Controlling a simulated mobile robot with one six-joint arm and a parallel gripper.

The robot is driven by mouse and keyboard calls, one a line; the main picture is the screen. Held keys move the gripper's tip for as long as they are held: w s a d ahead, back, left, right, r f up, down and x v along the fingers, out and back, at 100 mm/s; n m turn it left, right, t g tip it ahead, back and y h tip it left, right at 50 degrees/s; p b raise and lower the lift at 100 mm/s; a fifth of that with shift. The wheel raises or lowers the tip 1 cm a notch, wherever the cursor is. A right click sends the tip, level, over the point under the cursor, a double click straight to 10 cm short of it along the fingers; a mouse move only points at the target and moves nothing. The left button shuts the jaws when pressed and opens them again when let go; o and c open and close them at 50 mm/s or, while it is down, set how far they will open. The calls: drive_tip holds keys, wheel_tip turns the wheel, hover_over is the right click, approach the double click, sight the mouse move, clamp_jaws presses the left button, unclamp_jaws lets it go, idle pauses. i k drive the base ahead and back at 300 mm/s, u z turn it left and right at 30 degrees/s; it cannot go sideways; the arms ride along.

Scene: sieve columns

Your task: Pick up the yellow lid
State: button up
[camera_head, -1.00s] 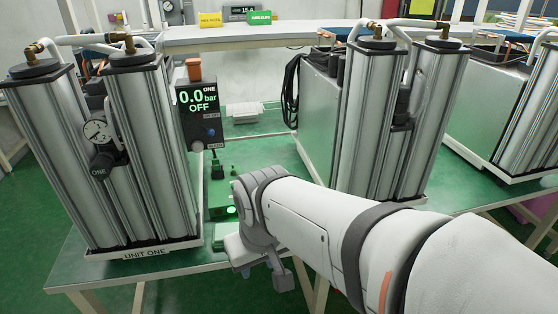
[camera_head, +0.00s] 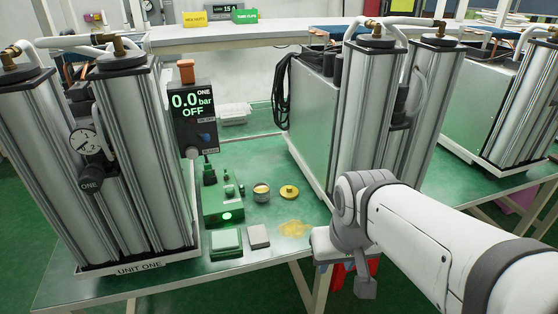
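The yellow lid (camera_head: 290,192) lies on the green tabletop, a round disc with a small knob. A small open jar (camera_head: 261,192) with a yellowish rim stands just left of it, apart from it. My gripper (camera_head: 332,246) is at the front edge of the table, to the right of and nearer than the lid, clear of it. My own wrist hides most of the gripper, and its fingers cannot be made out, so open or shut is unclear.
A yellow spill (camera_head: 296,229) lies in front of the lid. Green fixtures (camera_head: 224,206) and two small pads (camera_head: 226,242) are to the left. Unit one's columns (camera_head: 150,160) stand left, other columns (camera_head: 365,120) right. Something red (camera_head: 345,285) is below the table edge.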

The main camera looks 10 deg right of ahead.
sight(287, 192)
drive_tip(key=u, duration=0.05)
drive_tip(key=i, duration=1)
drive_tip(key=z, duration=0.05)
